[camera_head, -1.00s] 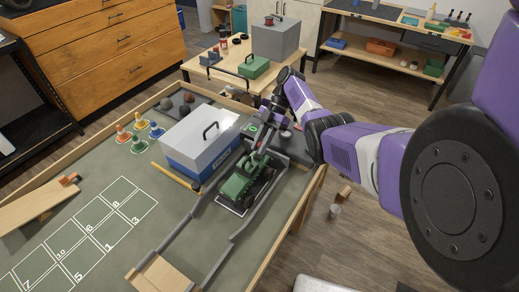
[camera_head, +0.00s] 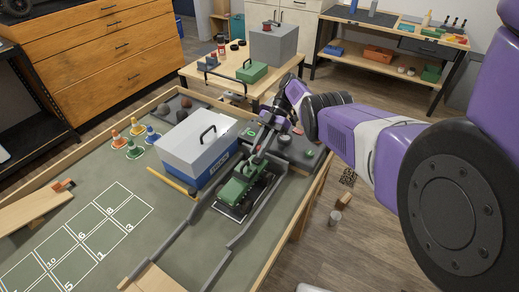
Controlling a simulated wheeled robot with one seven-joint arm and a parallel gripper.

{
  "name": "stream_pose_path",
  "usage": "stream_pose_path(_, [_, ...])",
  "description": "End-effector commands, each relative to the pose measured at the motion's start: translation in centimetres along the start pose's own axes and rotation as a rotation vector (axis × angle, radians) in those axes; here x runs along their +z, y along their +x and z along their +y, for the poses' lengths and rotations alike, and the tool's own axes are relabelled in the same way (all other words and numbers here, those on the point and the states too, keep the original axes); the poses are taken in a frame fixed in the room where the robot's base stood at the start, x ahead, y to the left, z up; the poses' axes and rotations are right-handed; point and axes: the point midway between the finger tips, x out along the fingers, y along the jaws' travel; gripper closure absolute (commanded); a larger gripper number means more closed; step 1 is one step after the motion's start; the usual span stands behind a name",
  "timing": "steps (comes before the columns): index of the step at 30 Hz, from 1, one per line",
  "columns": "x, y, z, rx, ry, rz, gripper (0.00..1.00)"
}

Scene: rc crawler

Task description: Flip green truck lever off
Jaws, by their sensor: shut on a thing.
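The green truck (camera_head: 242,190) stands on the mat-topped table, between grey rails and right of the white-and-blue case. My gripper (camera_head: 258,157) reaches down from behind to the truck's far end. Its fingers look closed on a small part there. The lever is too small and too covered by the gripper to make out clearly, and its position cannot be read.
The white-and-blue case (camera_head: 198,148) stands close left of the truck. Several small cones (camera_head: 136,125) are at the far left. A wooden side table (camera_head: 213,70) behind holds a green box (camera_head: 252,71) and a grey box (camera_head: 273,43). Marked mat squares lie clear at front left.

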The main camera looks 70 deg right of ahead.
Motion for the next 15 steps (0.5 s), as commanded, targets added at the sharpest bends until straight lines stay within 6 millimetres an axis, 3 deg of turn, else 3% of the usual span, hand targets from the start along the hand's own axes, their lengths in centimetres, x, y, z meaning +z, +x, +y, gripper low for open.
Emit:
stream_pose_path(11, [0.09, 0.11, -0.06, -0.003, 0.001, 0.000, 1.00])
stream_pose_path(12, [0.10, 0.11, -0.06, -0.002, 0.001, 0.000, 0.75])
stream_pose_path(15, [0.09, 0.10, -0.05, -0.002, 0.001, 0.000, 0.57])
